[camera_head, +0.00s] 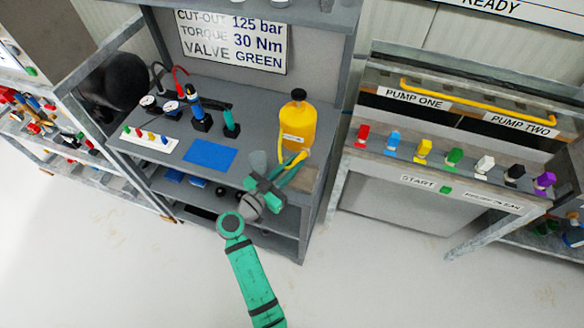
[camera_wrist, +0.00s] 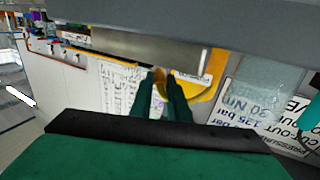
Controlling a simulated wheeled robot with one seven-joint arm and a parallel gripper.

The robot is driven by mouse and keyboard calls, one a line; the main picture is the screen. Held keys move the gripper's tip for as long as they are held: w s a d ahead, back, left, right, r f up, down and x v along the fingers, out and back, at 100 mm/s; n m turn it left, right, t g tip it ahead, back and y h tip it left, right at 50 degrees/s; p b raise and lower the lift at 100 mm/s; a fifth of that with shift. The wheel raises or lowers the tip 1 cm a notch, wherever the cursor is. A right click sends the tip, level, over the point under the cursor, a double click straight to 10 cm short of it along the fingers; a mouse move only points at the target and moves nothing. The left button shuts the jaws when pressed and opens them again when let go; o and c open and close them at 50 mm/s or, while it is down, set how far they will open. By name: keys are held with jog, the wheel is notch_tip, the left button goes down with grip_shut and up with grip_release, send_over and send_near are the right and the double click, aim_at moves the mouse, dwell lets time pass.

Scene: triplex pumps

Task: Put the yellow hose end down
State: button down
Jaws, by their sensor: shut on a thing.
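My gripper (camera_head: 292,164) has green fingers and is over the right part of the grey workbench, just in front of the yellow bottle. It is shut on the yellow hose end (camera_head: 300,156), a short yellow piece at the fingertips. In the wrist view my gripper (camera_wrist: 161,80) shows its two fingers with the yellow hose end (camera_wrist: 160,88) between them. The fingers hide part of the hose end. I cannot tell whether it touches the bench top.
The yellow bottle (camera_head: 297,124) with a black cap stands close behind my gripper. A blue mat (camera_head: 210,155) lies left on the bench, with tools in black holders behind it. A rack with coloured knobs (camera_head: 454,156) and a yellow pipe (camera_head: 470,98) stands to the right.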

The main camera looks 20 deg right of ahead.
jog(key=shift+f, duration=0.85)
jog(key=shift+f, duration=0.55)
jog(key=c, duration=1.7)
grip_release()
jog(key=shift+r, duration=0.2)
jog(key=v, duration=1.2)
jog(key=shift+r, duration=0.3)
